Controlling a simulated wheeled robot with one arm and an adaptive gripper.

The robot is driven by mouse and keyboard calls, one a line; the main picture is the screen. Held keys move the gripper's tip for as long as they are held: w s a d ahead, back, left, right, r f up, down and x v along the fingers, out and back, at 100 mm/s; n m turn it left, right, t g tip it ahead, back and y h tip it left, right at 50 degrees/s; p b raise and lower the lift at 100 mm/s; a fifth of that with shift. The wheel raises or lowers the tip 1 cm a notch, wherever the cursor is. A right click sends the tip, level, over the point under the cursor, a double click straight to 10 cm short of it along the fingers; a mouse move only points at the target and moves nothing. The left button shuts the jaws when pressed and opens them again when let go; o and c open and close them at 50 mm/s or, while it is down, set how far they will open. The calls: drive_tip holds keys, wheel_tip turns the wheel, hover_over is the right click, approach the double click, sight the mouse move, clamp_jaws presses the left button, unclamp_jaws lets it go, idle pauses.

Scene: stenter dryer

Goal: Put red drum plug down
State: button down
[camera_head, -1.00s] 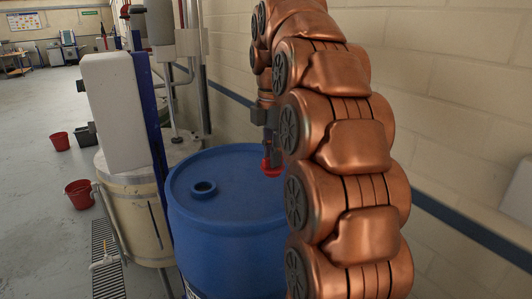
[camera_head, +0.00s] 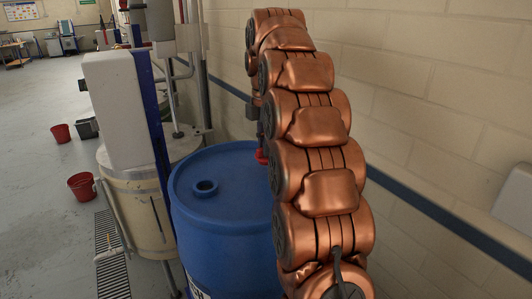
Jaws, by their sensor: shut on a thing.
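The red drum plug (camera_head: 261,156) shows just left of my copper arm, low over the far right part of the blue drum's top. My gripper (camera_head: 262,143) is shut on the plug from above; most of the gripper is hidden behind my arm. The blue drum (camera_head: 225,232) stands upright, with a round raised opening (camera_head: 205,188) on the left of its lid. I cannot tell whether the plug touches the lid.
A cream vat (camera_head: 140,215) and a white box on a blue post (camera_head: 113,110) stand left of the drum. Red buckets (camera_head: 82,187) and a dark bin (camera_head: 87,128) sit on the floor. A block wall (camera_head: 440,110) runs along the right. Open floor lies left.

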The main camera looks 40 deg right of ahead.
drive_tip(key=shift+f+p, duration=0.55)
drive_tip(key=shift+f, duration=0.8)
drive_tip(key=shift+f, duration=0.1)
drive_tip(key=c, duration=1.2)
unclamp_jaws()
drive_tip(key=shift+o, duration=0.2)
drive_tip(key=shift+r+b, duration=0.5)
drive_tip(key=shift+r, duration=0.7)
wheel_tip(320, 180, up, 5)
drive_tip(key=p, duration=0.3)
drive_tip(key=shift+r+p, duration=0.2)
drive_tip(key=shift+p, duration=0.1)
